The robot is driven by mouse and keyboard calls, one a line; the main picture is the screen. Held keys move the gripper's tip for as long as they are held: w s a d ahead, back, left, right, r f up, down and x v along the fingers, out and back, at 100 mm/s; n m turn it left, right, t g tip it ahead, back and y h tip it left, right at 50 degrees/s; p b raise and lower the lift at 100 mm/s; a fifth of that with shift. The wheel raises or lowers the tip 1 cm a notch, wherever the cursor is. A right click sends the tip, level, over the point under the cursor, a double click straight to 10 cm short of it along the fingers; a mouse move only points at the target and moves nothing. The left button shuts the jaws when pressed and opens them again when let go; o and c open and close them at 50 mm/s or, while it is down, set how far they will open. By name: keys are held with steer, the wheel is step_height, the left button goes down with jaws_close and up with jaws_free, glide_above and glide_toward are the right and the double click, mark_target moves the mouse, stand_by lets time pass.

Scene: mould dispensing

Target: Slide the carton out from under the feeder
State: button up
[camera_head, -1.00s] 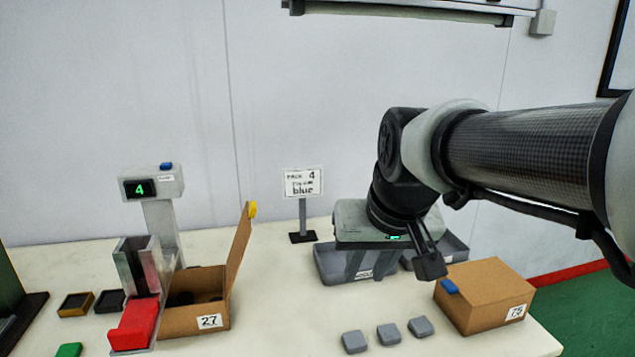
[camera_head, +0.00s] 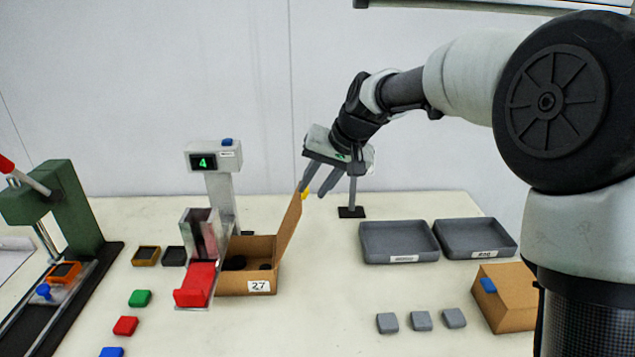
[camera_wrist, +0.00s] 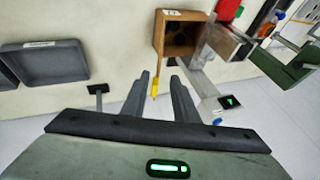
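The open brown carton (camera_head: 257,284), labelled 27, stands beside and partly behind the feeder's red tray; dark round pieces lie inside. Its lid flap (camera_head: 289,226) stands up on the right, with a yellow tab (camera_head: 306,192) at its top. The carton also shows in the wrist view (camera_wrist: 159,34). The feeder (camera_head: 199,238) has a metal hopper, a red tray (camera_head: 194,285) and a post with a display reading 4. My gripper (camera_head: 312,192) is open at the flap's top. In the wrist view, the yellow tab (camera_wrist: 154,88) appears between the fingers; contact cannot be told.
Two grey trays (camera_head: 400,228) stand at the right. A closed carton (camera_head: 507,300) and several grey blocks (camera_head: 421,320) are at the front right. A green press (camera_head: 62,210) and coloured blocks (camera_head: 125,326) are at the left.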

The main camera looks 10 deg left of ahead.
mark_target(291, 219)
steer(key=shift+f, duration=0.15)
steer(key=x, duration=1.7)
steer(key=shift+b, duration=0.3)
jaws_close()
